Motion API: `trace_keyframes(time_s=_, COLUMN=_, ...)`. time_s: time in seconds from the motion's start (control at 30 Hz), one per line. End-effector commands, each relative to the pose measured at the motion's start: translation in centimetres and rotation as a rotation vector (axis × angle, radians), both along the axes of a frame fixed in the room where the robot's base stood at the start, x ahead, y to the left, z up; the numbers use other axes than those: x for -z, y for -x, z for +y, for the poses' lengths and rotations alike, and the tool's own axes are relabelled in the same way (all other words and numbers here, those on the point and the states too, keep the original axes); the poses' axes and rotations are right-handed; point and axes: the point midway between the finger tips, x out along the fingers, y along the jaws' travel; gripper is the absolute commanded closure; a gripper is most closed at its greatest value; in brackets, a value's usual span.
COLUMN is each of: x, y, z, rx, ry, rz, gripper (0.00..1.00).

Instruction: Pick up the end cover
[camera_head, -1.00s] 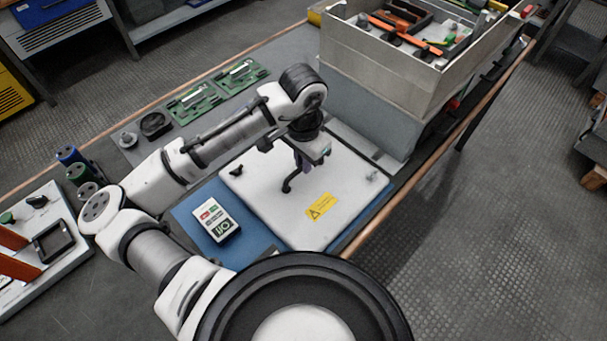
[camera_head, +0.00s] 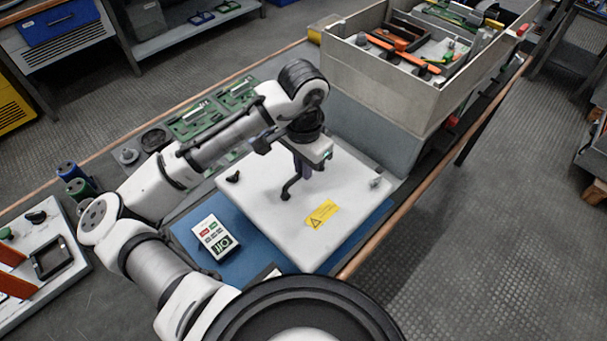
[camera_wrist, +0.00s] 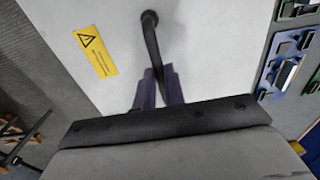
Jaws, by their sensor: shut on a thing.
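The end cover (camera_head: 265,212) is a white square panel with a black bar handle (camera_head: 289,189), a yellow warning label (camera_head: 322,214) and small dark and metal knobs near its corners. In the head view it appears slightly raised above the blue mat (camera_head: 252,262) and roughly level. My gripper (camera_head: 302,170) is above the panel, shut on the handle. In the wrist view the dark fingers (camera_wrist: 158,88) close around the handle (camera_wrist: 150,35), with the white panel (camera_wrist: 120,20) behind. The panel's underside is hidden.
A handheld device (camera_head: 215,237) lies on the mat left of the cover. A grey bin (camera_head: 390,75) of tools stands behind. Green circuit boards (camera_head: 200,118) lie back left, and a white fixture board (camera_head: 50,270) at far left. The bench edge (camera_head: 400,215) runs along the right.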

Motion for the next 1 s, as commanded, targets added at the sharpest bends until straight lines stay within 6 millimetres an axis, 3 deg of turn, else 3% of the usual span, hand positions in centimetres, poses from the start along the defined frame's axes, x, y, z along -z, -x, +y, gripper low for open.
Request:
trace_keyframes(time_s=0.3, x=-8.6, y=-0.1, z=0.0, rx=0.0, ry=-0.005, rz=-0.005, gripper=1.0)
trace_keyframes(time_s=0.5, x=-12.6, y=0.0, z=0.0, rx=-0.001, ry=-0.004, rz=-0.002, gripper=1.0)
trace_keyframes(time_s=0.7, x=-14.9, y=0.0, z=0.0, rx=-0.001, ry=-0.002, rz=-0.001, gripper=1.0)
trace_keyframes(time_s=1.0, x=-15.8, y=0.0, z=0.0, rx=0.0, ry=-0.001, rz=0.001, gripper=1.0)
